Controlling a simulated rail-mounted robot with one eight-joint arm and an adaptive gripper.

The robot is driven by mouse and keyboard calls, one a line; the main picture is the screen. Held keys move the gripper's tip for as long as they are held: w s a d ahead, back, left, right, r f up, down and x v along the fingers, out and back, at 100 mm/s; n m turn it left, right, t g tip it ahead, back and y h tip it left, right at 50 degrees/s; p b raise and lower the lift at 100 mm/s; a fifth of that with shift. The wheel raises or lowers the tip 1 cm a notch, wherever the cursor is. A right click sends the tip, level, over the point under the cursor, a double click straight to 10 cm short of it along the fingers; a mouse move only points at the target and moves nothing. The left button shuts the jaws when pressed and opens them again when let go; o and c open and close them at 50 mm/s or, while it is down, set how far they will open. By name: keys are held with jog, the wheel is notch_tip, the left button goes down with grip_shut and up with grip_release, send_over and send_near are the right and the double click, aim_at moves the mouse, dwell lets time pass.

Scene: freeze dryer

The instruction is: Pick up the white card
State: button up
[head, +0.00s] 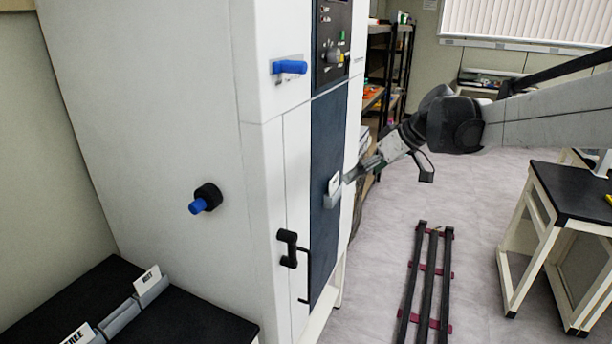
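A white card (334,184) stands upright in a small grey holder (331,201) on the dark blue front panel of the freeze dryer. My gripper (353,174) reaches in from the right, with its fingertips at the card's right edge. I cannot tell whether the fingers touch the card or are closed on it. Two more white cards with dark lettering stand in grey holders on the black bench at the lower left: one (148,277) farther back, and one (77,335) reading "FREE", cut off by the bottom edge.
The white freeze dryer (165,110) fills the left and centre. Blue handles (290,67) and a black door handle (289,248) stick out from it. Floor rails (430,285) lie below my arm. A black-topped table (575,192) stands at the right, with open floor between.

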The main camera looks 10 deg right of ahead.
aim_at(335, 177)
jog(key=w+d+f+n+y, duration=0.2)
jog(key=w+d, duration=0.2)
jog(key=w, duration=0.3)
jog(key=w+d+f+n+y, duration=0.2)
jog(key=w+d+f+n, duration=0.1)
jog(key=w, duration=0.4)
jog(key=p+x, duration=0.1)
jog(key=x, duration=0.5)
jog(key=w+p+x, duration=0.1)
jog(key=x, duration=0.6)
jog(key=shift+w+d+p, duration=0.1)
jog(key=shift+p, duration=0.25)
jog(key=c, duration=1.2)
